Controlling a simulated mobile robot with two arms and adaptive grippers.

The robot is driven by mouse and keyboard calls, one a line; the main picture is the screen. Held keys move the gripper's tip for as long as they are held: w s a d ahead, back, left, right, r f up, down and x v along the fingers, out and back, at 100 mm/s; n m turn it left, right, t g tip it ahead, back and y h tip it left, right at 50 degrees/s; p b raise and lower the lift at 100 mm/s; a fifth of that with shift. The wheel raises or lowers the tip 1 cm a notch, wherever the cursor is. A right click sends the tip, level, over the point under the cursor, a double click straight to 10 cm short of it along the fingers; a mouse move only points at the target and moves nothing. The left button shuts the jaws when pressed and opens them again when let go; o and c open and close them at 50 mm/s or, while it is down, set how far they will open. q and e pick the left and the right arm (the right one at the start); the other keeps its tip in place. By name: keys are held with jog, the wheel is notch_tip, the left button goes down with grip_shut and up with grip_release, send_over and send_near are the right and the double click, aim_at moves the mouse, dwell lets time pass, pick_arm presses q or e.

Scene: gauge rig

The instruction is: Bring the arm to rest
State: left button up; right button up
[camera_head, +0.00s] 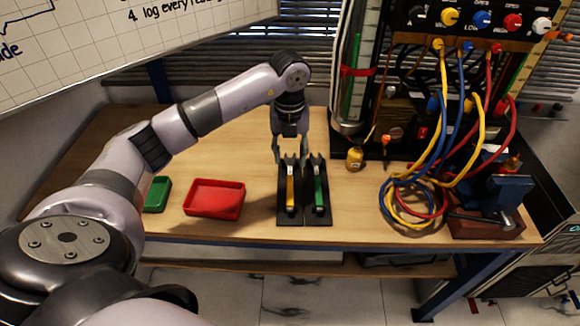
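My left arm (200,115) comes in from the left and reaches over the wooden bench. Its gripper (288,152) points down just behind two black holders, its fingers apart with nothing seen between them. The left holder (285,215) carries a yellow-handled tool (291,193). The right holder (320,216) carries a green-handled tool (319,192). The fingertips are close to the far end of the left holder; whether they touch it I cannot tell. My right gripper is not in the view.
A red tray (214,199) and a green tray (157,194) sit left of the holders. A small yellow weight (355,158), coiled cables (408,204) and a blue vise (505,195) are to the right. The gauge panel (470,60) stands behind. The bench front is clear.

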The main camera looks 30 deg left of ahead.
pick_arm(q)
jog(key=shift+r, duration=0.75)
